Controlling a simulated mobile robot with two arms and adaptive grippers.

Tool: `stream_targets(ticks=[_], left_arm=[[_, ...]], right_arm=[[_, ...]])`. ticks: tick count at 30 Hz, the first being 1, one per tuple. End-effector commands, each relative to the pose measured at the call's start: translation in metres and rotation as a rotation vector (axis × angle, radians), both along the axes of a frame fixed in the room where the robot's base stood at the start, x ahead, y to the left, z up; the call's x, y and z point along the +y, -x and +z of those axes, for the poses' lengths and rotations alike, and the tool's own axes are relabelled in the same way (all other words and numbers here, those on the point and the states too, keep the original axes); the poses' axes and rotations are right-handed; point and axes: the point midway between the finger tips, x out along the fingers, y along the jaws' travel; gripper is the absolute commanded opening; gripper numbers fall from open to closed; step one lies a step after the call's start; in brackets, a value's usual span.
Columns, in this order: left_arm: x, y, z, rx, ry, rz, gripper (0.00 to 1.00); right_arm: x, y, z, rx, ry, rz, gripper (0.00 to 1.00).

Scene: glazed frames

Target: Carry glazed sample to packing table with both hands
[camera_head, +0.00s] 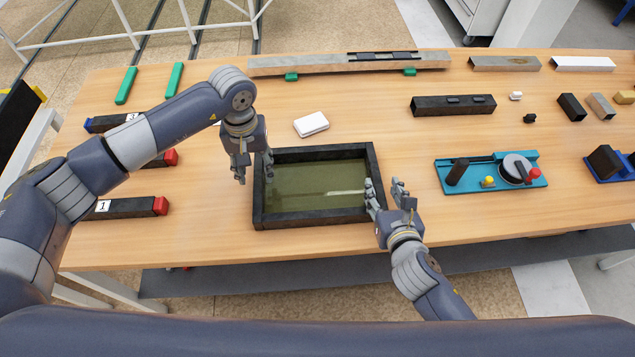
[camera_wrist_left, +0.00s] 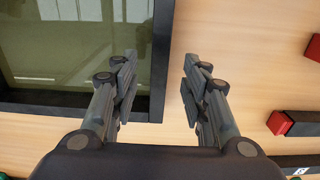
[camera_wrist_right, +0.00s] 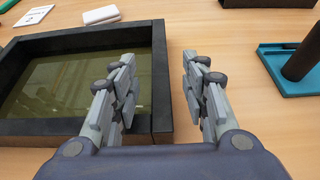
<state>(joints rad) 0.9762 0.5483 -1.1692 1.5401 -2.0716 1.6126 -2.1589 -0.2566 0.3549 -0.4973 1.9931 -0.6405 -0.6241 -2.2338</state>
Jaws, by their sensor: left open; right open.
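The glazed sample (camera_head: 313,213) is a dark rectangular frame around greenish, reflective glass, lying flat on the wooden table. My left gripper (camera_head: 254,170) is open at the frame's left side bar. In the left wrist view, that bar (camera_wrist_left: 160,50) lies between the spread fingertips (camera_wrist_left: 160,75). My right gripper (camera_head: 384,194) is open at the right side bar. In the right wrist view, the bar (camera_wrist_right: 160,70) lies between its fingertips (camera_wrist_right: 160,70), one over the glass side and one outside. I cannot tell whether any finger touches the frame.
The wooden table (camera_head: 390,140) has a white block (camera_head: 311,124) behind the frame, a teal fixture (camera_head: 490,174) to the right, and dark bars with red ends (camera_head: 130,207) to the left. A long grey beam (camera_head: 320,66) lies at the back.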

Motion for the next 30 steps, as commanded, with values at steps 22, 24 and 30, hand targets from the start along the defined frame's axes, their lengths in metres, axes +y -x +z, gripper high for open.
stream_targets(ticks=[22,24,30], left_arm=[[0.000,0.000,-0.049,-0.001,0.001,0.000,0.37],[0.000,0.000,-0.048,-0.001,0.001,0.000,0.21],[0.000,0.000,-0.048,-0.001,0.001,0.000,0.00]], right_arm=[[0.004,-0.045,-0.019,0.000,0.000,0.000,0.37],[0.004,-0.045,-0.019,0.000,0.000,0.000,0.21],[0.004,-0.045,-0.019,0.000,0.000,0.000,0.00]])
